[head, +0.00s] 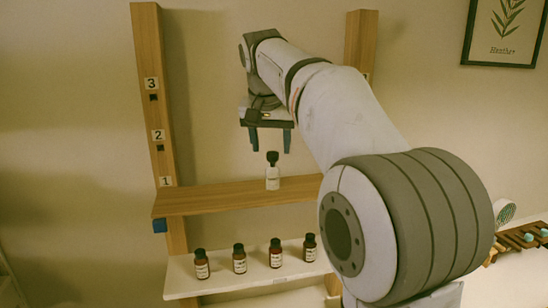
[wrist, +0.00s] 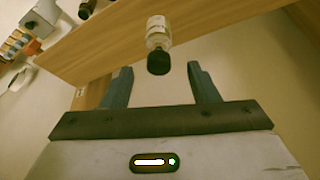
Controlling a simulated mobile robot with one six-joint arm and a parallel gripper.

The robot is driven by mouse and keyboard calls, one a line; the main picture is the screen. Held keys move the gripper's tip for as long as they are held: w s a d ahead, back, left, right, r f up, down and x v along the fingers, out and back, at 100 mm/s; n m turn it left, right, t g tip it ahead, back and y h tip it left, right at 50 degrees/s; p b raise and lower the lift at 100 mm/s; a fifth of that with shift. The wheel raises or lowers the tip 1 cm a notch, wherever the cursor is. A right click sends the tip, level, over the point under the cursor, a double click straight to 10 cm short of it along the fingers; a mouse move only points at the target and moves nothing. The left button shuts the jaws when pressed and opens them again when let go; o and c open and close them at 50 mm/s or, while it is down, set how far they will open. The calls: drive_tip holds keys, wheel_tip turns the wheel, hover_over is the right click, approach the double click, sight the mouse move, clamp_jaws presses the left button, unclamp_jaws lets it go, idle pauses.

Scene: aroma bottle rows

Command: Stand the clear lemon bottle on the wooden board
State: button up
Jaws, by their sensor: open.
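A clear bottle with a black cap and a pale label (head: 272,178) stands upright on the wooden board (head: 215,200) fixed at the post's mark 1. Its label is too small to read. My gripper (head: 270,147) is open and empty just above the bottle, fingers pointing down. In the wrist view the bottle (wrist: 158,31) shows cap towards me, between and beyond the open fingertips. The board (wrist: 100,52) runs across behind it.
Several brown bottles with black caps (head: 239,258) stand in a row on a white lower shelf (head: 180,282). Wooden posts (head: 152,100) rise at both sides. A wooden rack (head: 520,238) is at the far right. The board left of the bottle is clear.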

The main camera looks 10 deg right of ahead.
drive_tip(key=v, duration=0.7)
drive_tip(key=s+f+n+y, duration=0.1)
drive_tip(key=s+f+n, duration=0.1)
drive_tip(key=s+f, duration=1)
drive_tip(key=s+d+f+n, duration=0.1)
drive_tip(key=s+f+n, duration=0.1)
drive_tip(key=s+f, duration=1.1)
wheel_tip(320, 180, down, 6)
drive_tip(key=shift+s+d+n+y, duration=0.3)
drive_tip(key=shift+y, duration=0.1)
wheel_tip(320, 180, down, 4)
drive_tip(key=b, duration=0.3)
drive_tip(key=shift+w+r+g, duration=0.1)
drive_tip(key=shift+r+g, duration=0.05)
drive_tip(key=shift+g, duration=0.25)
